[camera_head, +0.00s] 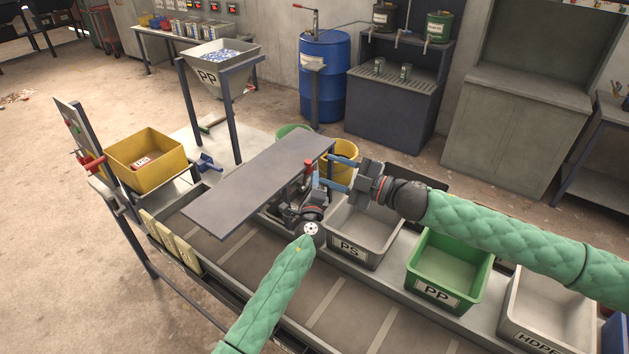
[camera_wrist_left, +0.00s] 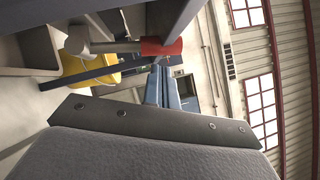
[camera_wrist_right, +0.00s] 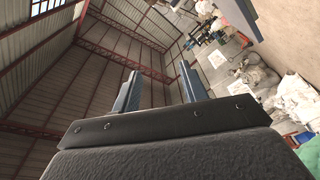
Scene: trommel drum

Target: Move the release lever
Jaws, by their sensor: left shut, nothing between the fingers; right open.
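The release lever looks to be the rod with a red grip (camera_head: 308,166), upright at the near edge of the grey plate over the belt. In the left wrist view the red grip (camera_wrist_left: 160,47) sits on a pale rod, just beyond my left fingertips. My left gripper (camera_head: 315,185) is shut and empty, close beside the grip; whether it touches cannot be told. It also shows in the left wrist view (camera_wrist_left: 163,80). My right gripper (camera_head: 323,173) is open and empty, reaching in from the right close to the left one.
A grey PS bin (camera_head: 375,252), green PP bin (camera_head: 442,289) and grey HDPE bin (camera_head: 515,322) line the right side. The grey plate (camera_head: 250,195) spans the belt (camera_head: 350,310). A yellow bucket (camera_head: 347,150) stands behind; a yellow bin (camera_head: 165,179) stands at left.

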